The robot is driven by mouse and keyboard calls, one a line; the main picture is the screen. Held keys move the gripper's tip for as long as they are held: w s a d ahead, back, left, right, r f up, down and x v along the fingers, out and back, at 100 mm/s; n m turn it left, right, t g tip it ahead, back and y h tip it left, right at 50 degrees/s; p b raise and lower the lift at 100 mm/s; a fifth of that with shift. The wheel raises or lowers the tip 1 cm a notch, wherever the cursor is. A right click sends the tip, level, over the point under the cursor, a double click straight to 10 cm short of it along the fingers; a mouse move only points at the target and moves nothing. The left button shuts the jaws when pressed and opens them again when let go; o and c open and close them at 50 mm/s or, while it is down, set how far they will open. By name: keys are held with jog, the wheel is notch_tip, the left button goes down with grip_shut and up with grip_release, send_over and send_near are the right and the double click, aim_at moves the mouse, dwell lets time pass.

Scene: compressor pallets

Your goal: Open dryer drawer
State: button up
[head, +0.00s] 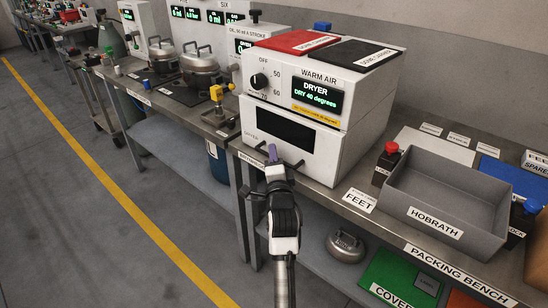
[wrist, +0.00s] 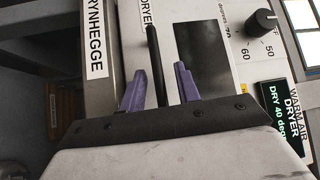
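The white dryer (head: 325,85) stands on the bench with a dial, a green-lit display reading "DRY 40 degrees" and a drawer front (head: 292,140) with a dark window. The drawer looks shut. My gripper (head: 273,154) is at the lower edge of the drawer front, at the dark bar handle (head: 297,165). In the wrist view, the purple fingers of my gripper (wrist: 160,88) are apart, with the black handle (wrist: 154,55) between them. A gap shows on each side of the handle. The handle's near end is hidden behind the gripper body.
Pots (head: 200,68) and a yellow-topped fixture (head: 217,95) stand left. A round metal part (head: 345,247) lies on the lower shelf. The floor in front is clear.

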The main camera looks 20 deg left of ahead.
grip_shut()
jog(key=shift+s, duration=0.15)
